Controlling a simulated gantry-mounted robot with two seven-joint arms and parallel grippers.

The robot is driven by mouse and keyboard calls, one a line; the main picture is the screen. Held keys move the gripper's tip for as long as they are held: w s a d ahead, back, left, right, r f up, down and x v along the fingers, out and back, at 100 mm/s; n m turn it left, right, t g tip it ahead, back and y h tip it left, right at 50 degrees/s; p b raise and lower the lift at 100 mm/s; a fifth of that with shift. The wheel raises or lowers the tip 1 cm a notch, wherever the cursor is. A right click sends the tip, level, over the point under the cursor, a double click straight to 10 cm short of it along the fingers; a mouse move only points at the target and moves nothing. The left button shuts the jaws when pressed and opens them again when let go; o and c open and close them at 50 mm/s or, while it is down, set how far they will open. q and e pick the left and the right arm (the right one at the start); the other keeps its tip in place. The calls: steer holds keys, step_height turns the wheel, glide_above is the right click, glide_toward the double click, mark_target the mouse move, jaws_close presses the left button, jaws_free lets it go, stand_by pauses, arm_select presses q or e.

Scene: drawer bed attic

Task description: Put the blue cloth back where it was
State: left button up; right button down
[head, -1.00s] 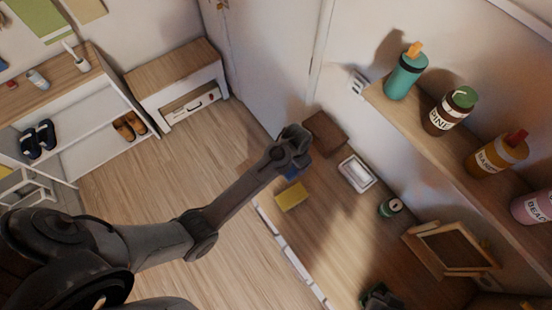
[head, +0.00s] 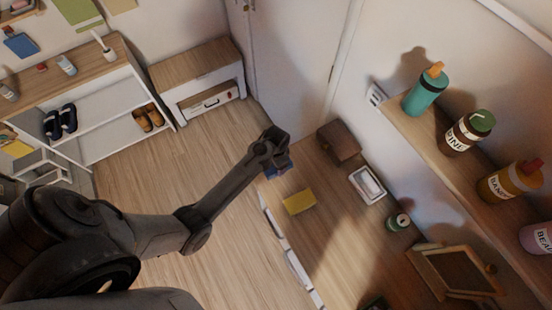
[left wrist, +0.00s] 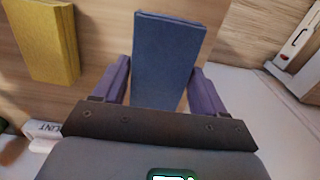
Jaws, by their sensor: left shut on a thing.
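The blue cloth (left wrist: 168,62) is a flat, folded, block-like piece. It stands between the two purple fingers of my left gripper (left wrist: 165,85) in the left wrist view, and the gripper is shut on it. In the head view, my left gripper (head: 277,168) is near the left edge of the wooden surface, up and left of a yellow folded cloth (head: 299,202). Only a small bit of the blue cloth (head: 284,172) shows there; the gripper hides the rest. The yellow cloth also shows in the left wrist view (left wrist: 55,40). My right gripper is not seen.
On the wooden surface (head: 330,235) are a brown box (head: 339,143), a white dish (head: 367,185), a can (head: 399,221) and a tilted frame (head: 455,270). A shelf with several bottles overhangs the right. A shoe rack (head: 100,130) and a small cabinet (head: 197,82) stand across the floor.

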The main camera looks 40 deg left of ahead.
arm_select(q)
steer(key=shift+f, duration=2.05)
steer(key=shift+f, duration=0.15)
steer(key=o, duration=0.9)
steer(key=shift+o, duration=0.2)
